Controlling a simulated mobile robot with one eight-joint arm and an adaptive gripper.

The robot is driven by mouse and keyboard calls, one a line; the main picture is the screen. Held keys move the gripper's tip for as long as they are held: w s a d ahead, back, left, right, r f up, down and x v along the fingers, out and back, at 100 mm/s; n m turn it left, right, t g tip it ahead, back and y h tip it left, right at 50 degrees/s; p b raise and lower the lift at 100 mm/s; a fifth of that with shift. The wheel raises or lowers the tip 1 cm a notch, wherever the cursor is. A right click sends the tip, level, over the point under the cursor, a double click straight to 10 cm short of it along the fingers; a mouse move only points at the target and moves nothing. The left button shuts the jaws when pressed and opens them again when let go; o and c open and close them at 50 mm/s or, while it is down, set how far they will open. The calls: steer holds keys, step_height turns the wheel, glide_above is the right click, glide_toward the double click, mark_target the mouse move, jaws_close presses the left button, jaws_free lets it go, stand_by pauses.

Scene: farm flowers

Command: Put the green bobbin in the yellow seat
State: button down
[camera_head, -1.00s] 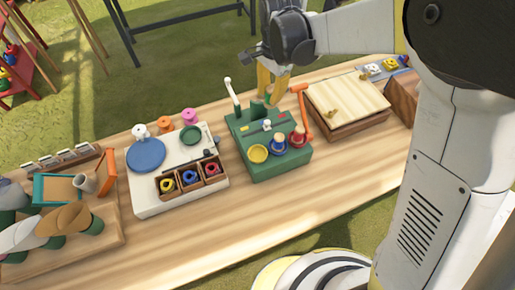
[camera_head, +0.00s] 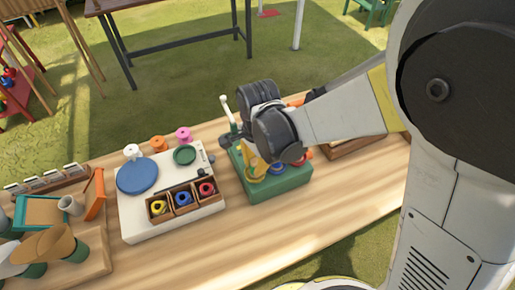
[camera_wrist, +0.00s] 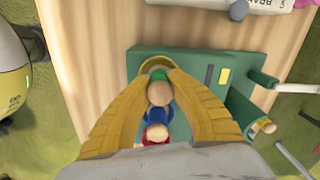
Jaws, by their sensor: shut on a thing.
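The green bobbin (camera_wrist: 157,74) shows in the wrist view between the yellow fingers of my gripper (camera_wrist: 160,84), a pale wooden knob with it. My gripper is shut on it. The yellow seat (camera_wrist: 157,58) shows as an arc just beyond the bobbin; the bobbin overlaps the ring in this view. I cannot tell whether it rests in the seat or is held above it. In the head view my gripper (camera_head: 258,163) points down over the green block (camera_head: 282,188) and hides the bobbin and part of the seat.
A blue bobbin (camera_wrist: 157,117) and a red bobbin (camera_wrist: 155,134) stand close by in line on the block. A white-handled lever (camera_head: 228,112) rises at its back left. A white board (camera_head: 131,210) with a blue disc (camera_head: 138,175) lies to the left. Bare table lies in front.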

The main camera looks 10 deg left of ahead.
mark_target(257, 162)
steer(key=shift+f, duration=0.1)
steer(key=c, duration=1.4)
jaws_free()
steer(key=shift+f, duration=0.1)
steer(key=r+p, duration=0.1)
steer(key=r, duration=0.3)
steer(key=r+p, duration=0.2)
steer(key=r, duration=0.2)
steer(key=r+p, duration=0.1)
steer(key=r, duration=0.3)
steer(key=shift+d+r, duration=0.15)
steer(key=shift+d, duration=0.1)
steer(key=s+d+r+n+t, duration=0.2)
steer(key=d+r+n, duration=0.1)
steer(key=d, duration=0.5)
steer(key=s+d+r+n+t, duration=0.1)
steer(key=d+r+n+t, duration=0.1)
steer(key=d, duration=0.6)
steer(key=s+d+r+n+t, duration=0.2)
steer(key=d+r+n+t, duration=0.1)
steer(key=d, duration=0.6)
steer(key=shift+s+r+n, duration=0.15)
steer(key=shift+r+n, duration=0.1)
steer(key=shift+r, duration=0.25)
steer(key=shift+s+r+n, duration=0.15)
steer(key=shift+r+n, duration=0.1)
steer(key=shift+r, duration=0.25)
steer(key=shift+f, duration=0.1)
